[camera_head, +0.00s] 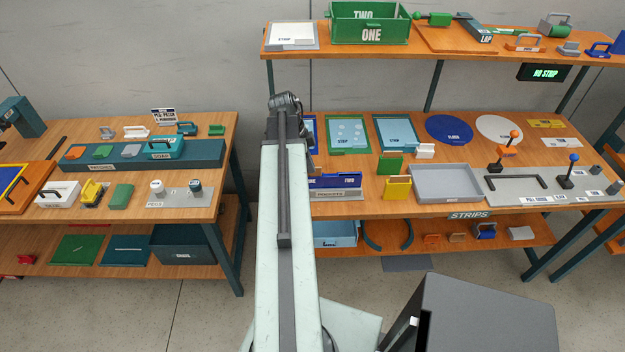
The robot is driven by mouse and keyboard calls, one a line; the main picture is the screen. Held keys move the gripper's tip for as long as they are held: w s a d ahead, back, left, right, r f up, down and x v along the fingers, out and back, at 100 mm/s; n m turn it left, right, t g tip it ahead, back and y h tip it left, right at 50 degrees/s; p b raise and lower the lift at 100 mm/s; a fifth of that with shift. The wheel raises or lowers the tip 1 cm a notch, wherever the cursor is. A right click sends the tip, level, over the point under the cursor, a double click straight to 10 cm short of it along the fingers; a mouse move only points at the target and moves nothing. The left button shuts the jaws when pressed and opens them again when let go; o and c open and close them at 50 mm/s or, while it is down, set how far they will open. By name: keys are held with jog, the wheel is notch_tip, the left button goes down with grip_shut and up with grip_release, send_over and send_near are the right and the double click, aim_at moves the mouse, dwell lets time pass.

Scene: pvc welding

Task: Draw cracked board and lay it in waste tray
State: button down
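No board shows a crack that I can make out. Candidate flat pieces on the right bench include a green-framed panel (348,134), a blue-framed panel (396,133) and a blue-and-grey rack (337,184) with label-bearing fronts. A shallow empty grey tray (446,190) lies on the same bench; I cannot read a waste label on it. My pale arm reaches up the middle of the view and ends in a dark joint in front of the wall, between the two benches. My gripper's fingers cannot be made out, and the arm hides the right bench's left end.
The left bench (215,205) carries blocks, handled tools and a teal case (143,153). A grey plate with levers (540,184) lies right of the tray. A green crate (370,32) stands on the upper shelf. A dark grey box shape fills the lower right foreground.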

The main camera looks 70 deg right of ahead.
jog(key=shift+r, duration=0.25)
notch_tip(320, 180, up, 9)
jog(key=p, duration=0.9)
dwell(0.6)
jog(key=shift+f, duration=0.1)
